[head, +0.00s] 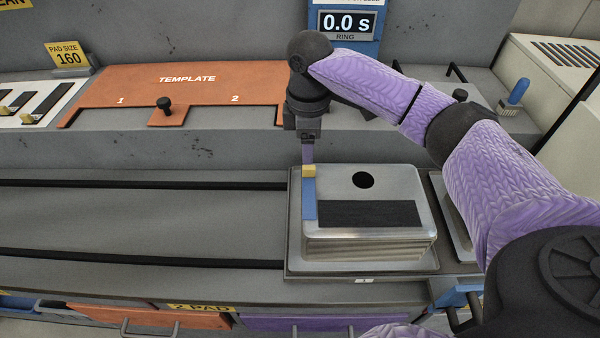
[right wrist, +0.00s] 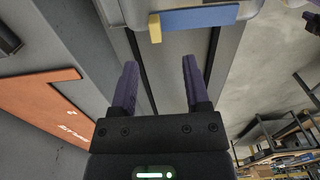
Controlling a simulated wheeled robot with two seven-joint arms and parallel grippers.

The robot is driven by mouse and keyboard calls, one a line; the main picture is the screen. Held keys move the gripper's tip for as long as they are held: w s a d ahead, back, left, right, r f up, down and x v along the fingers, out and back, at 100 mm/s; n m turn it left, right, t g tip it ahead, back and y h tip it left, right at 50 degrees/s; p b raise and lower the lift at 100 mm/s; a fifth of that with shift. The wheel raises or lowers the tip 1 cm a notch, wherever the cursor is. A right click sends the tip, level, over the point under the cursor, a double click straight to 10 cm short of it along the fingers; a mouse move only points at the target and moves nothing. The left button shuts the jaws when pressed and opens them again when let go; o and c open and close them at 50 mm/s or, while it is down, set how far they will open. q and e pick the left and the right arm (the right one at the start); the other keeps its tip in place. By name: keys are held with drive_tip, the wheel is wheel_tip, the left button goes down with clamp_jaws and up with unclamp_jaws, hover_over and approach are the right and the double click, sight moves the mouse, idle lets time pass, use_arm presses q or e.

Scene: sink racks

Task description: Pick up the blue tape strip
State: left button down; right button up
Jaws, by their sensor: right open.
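The blue tape strip (head: 309,204) lies along the left edge of the top of a silver metal block (head: 395,186). A yellow tab (head: 309,170) sits at its far end. The strip also shows at the top of the right wrist view (right wrist: 205,17), with the yellow tab (right wrist: 155,29) at its left end. My right gripper (head: 307,158) points down just behind the tab in the head view. In the right wrist view its two purple fingers (right wrist: 160,75) are apart with nothing between them; the strip lies beyond the fingertips. My left gripper is not in view.
The block has a black patch (head: 368,214) and a dark round hole, and stands on a grey tray (head: 294,240). A blue display (head: 346,22) reads 0.0 s. The grey channel left of the tray is clear.

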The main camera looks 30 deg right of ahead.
sight(309, 167)
drive_tip(key=shift+s+f, duration=0.2)
drive_tip(key=shift+f, duration=0.55)
drive_tip(key=f, duration=0.1)
drive_tip(key=f+b, duration=0.1)
drive_tip(key=f, duration=0.1)
drive_tip(key=f+b, duration=0.1)
drive_tip(key=shift+w+d+f, duration=0.3)
drive_tip(key=shift+w+f, duration=0.05)
drive_tip(key=shift+f, duration=0.3)
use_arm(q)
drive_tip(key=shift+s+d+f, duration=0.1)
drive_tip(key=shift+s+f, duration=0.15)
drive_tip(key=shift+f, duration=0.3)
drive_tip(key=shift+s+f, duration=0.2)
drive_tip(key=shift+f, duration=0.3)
use_arm(e)
clamp_jaws()
